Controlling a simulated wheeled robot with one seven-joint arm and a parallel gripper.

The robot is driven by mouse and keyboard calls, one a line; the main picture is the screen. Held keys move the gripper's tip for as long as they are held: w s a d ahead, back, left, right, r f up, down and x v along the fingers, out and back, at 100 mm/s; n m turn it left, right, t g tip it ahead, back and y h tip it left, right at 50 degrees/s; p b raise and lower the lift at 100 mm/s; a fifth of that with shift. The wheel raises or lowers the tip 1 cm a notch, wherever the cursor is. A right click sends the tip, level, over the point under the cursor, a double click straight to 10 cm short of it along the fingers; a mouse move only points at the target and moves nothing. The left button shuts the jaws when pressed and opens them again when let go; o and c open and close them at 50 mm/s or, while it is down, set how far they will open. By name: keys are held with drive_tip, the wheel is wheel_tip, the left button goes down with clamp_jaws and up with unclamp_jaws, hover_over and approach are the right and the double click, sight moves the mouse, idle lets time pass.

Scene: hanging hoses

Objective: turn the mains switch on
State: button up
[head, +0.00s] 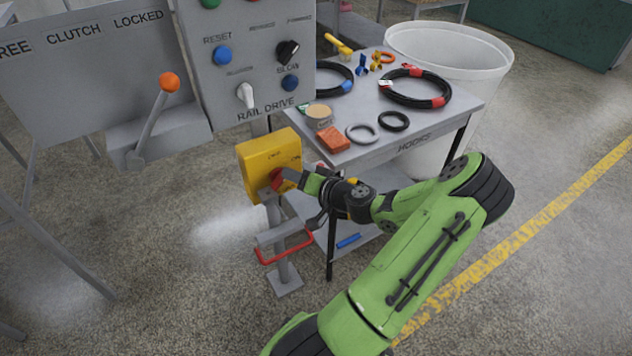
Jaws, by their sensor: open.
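The mains switch is a yellow box (257,158) with a red rotary handle (277,180) on its front, on a grey post beside the table. Small lettering shows above the handle, too small to read surely. My gripper (290,181) is at the handle, its open fingers close to the red part. The fingers hide some of the handle, so I cannot tell whether they touch it or exactly which way it points.
A grey table (455,110) with coiled hoses, rings and small parts stands just behind and right. A control panel (240,60) and a clutch lever (153,115) are at upper left. A red bar handle (285,250) is below the box.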

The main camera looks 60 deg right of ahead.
drive_tip(key=p+v, duration=0.2)
drive_tip(key=v, duration=1.1)
drive_tip(key=shift+s+a+p, duration=0.1)
drive_tip(key=shift+a+p, duration=0.05)
drive_tip(key=shift+p, duration=0.35)
drive_tip(key=p, duration=0.3)
approach(284, 179)
drive_tip(key=x, duration=0.8)
drive_tip(key=shift+w+f, duration=0.2)
drive_tip(key=shift+w, duration=0.15)
clamp_jaws()
